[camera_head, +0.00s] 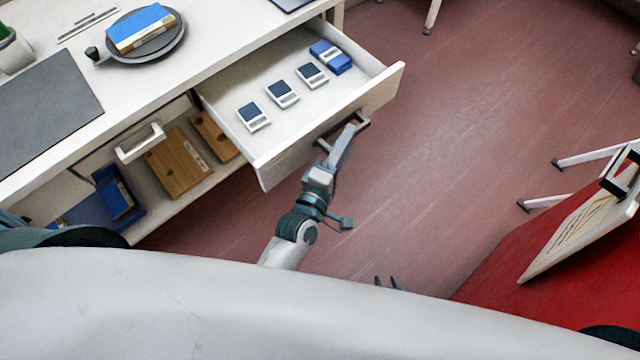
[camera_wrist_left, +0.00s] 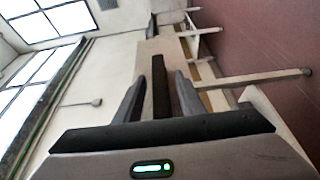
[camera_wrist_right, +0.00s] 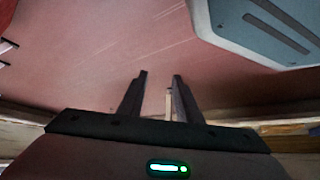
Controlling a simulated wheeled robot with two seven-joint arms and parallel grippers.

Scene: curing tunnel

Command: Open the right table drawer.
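The right table drawer (camera_head: 292,75) is pulled well out of the white table in the head view. Its dark handle (camera_head: 362,121) is on the front panel. My left gripper (camera_head: 349,132) is at this handle. In the left wrist view the dark handle bar (camera_wrist_left: 160,85) stands between the two fingers of my left gripper (camera_wrist_left: 158,85), with a gap visible on each side. My right gripper (camera_head: 388,283) is low in the head view, only its fingertips showing. In the right wrist view my right gripper (camera_wrist_right: 159,80) is open and empty, over the floor.
The tabletop holds a plate (camera_head: 145,50) with a blue box and a grey mat (camera_head: 40,118). A red surface (camera_head: 540,262) with a leaning board (camera_head: 582,235) is at right. Floor between is clear.

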